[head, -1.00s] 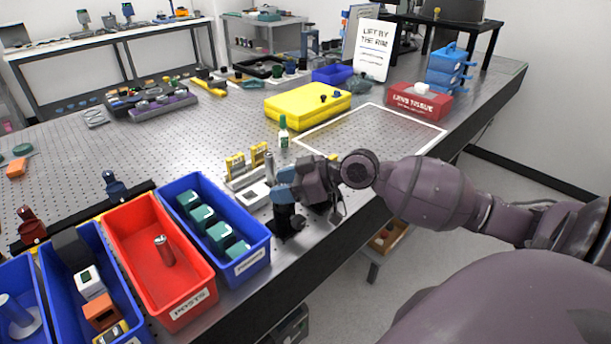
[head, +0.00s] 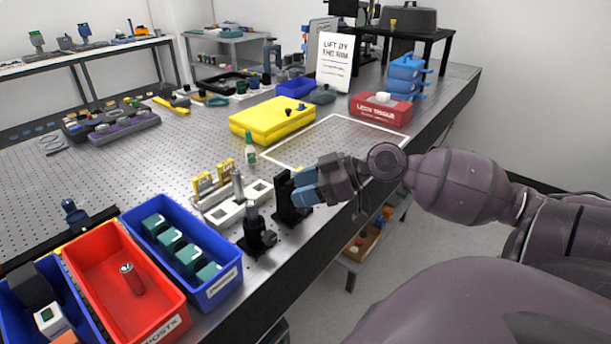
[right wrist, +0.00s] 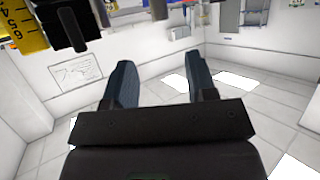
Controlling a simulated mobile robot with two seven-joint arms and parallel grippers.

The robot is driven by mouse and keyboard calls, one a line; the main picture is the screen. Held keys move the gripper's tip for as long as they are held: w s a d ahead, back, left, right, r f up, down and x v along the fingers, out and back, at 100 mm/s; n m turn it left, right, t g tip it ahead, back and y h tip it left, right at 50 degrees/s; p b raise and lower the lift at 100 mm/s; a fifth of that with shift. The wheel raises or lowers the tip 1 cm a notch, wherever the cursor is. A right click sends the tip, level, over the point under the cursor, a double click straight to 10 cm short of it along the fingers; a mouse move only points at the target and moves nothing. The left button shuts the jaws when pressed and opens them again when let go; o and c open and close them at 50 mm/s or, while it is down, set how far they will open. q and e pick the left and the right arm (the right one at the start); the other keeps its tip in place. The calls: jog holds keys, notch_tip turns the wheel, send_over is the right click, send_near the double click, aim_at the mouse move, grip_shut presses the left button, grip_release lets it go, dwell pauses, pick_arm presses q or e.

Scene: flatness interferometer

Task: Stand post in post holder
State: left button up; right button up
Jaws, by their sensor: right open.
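A black post holder (head: 256,237) stands upright on its base near the bench's front edge. A short grey piece shows at its top; I cannot tell whether it is a post seated inside. A silver post (head: 238,186) stands upright by the white tray. Another metal post (head: 132,279) stands tilted in the red bin (head: 172,294) labelled posts. My right gripper (head: 300,190) is open, right of the holder and apart from it, beside a black upright bracket (head: 283,196). In the right wrist view its fingers (right wrist: 161,85) are spread with nothing between them. My left gripper is out of view.
A blue bin (head: 230,287) with several green blocks stands left of the holder. A white tray (head: 222,213) with yellow pieces lies behind it. A yellow case (head: 270,122), a green-capped bottle (head: 250,152) and a white-outlined clear area (head: 335,142) lie farther back.

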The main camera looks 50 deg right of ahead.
jog(key=s+f+m+t+h, duration=0.1)
jog(key=s+f+m+h, duration=0.15)
jog(key=f, duration=0.75)
jog(key=s+f+m+h, duration=0.2)
jog(key=s+f+h, duration=0.1)
jog(key=f, duration=0.6)
jog(key=s+a+f+m+h, duration=0.2)
jog(key=s+a+f, duration=0.4)
jog(key=a+f, duration=0.5)
jog(key=shift+s+a+f+h, duration=0.4)
jog(key=shift+h, duration=0.25)
jog(key=shift+m, duration=0.25)
